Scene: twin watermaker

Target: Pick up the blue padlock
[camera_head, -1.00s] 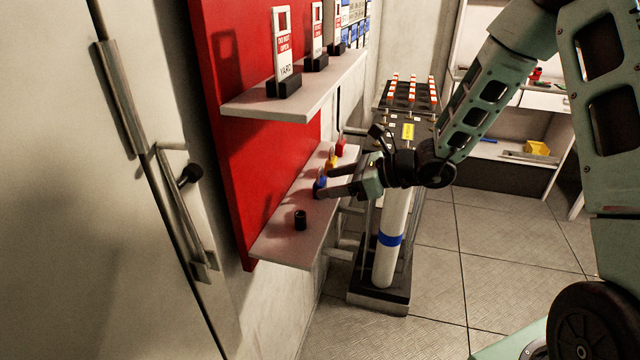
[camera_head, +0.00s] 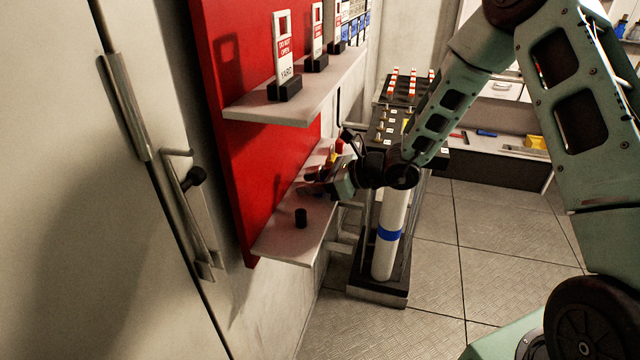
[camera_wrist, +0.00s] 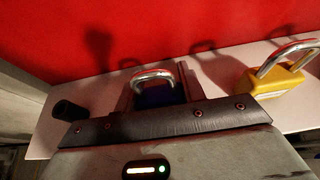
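The blue padlock shows in the wrist view (camera_wrist: 158,97) with its silver shackle up and its dark blue body low between my fingers. It stands on the lower shelf (camera_head: 283,243) against the red board. My gripper (camera_head: 312,181) reaches over this shelf from the right, its two dark fingers on either side of the padlock. In the wrist view my gripper (camera_wrist: 157,96) looks open around it; I see no clear contact. The lower part of the padlock is hidden by the gripper's dark edge, and in the head view the fingers hide most of it.
A yellow padlock (camera_wrist: 271,80) stands just right of my gripper in the wrist view. An upper shelf (camera_head: 300,103) with tag stands is above. A cabinet door with a handle (camera_head: 199,215) is left.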

